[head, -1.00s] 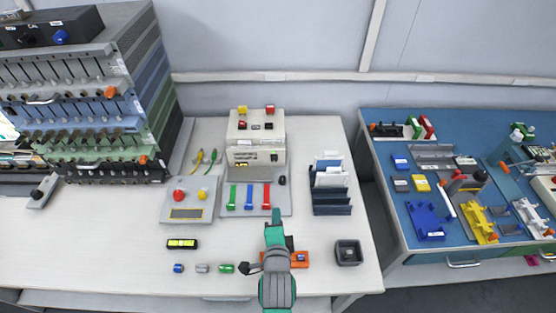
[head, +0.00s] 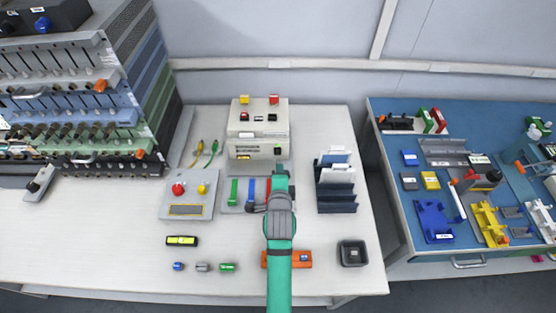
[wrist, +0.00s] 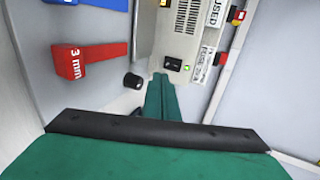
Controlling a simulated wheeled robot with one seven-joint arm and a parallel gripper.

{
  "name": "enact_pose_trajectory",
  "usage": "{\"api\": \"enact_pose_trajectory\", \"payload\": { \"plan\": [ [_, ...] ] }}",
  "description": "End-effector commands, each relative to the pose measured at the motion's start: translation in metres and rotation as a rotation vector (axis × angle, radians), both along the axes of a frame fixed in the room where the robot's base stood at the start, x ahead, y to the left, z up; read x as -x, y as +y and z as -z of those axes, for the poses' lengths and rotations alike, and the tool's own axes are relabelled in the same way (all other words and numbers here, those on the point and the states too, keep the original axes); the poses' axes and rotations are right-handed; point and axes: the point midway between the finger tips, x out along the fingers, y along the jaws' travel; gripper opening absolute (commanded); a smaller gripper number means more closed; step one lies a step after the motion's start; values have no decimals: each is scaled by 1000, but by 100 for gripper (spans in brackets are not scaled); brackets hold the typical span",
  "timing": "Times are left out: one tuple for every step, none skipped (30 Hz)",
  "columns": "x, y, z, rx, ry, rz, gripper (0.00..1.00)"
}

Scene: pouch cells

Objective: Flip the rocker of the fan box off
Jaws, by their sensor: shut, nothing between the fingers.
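A beige box (head: 257,143) with a vented front stands at the back of the white table; I take it for the fan box. Its front also fills the upper middle of the wrist view (wrist: 184,38). A small black rocker with a green lit part (wrist: 173,66) sits low on that front. Which way it is tipped is too small to tell. My gripper (head: 280,168) is shut and empty, its tips in front of the box's lower right. In the wrist view the green fingers (wrist: 161,82) end just below the rocker; I cannot tell whether they touch it.
A black knob (wrist: 132,80) is left of my fingers, and a red 3 mm part (wrist: 80,61) lies farther left. A dark rack (head: 337,190) stands right of my gripper. A grey button panel (head: 187,207) is on the left. The table's middle front holds small loose parts.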

Motion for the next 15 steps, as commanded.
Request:
{"api": "enact_pose_trajectory", "payload": {
  "plan": [
    [-9, 2, 3, 0, 0, -3, 0],
    [-14, 3, 6, 0, 1, -5, 0],
    [-20, 5, 8, 0, 0, -8, 0],
    [-25, 6, 8, 0, -1, -9, 0],
    [-29, 6, 8, 0, -1, -10, 0],
    [-35, 7, 9, 0, -1, -11, 0],
    [-38, 8, 10, 0, -1, -12, 0],
    [-41, 8, 10, 0, -1, -12, 0],
    [-45, 8, 11, 1, -1, -12, 0],
    [-48, 8, 11, 0, -1, -13, 0],
    [-50, 8, 11, 0, -1, -13, 0],
    [-52, 8, 12, 0, -1, -13, 0],
    [-53, 8, 12, 0, 0, -13, 0],
    [-54, 8, 13, 0, 0, -13, 0],
    [-55, 8, 13, 0, 0, -13, 0]
  ]
}}
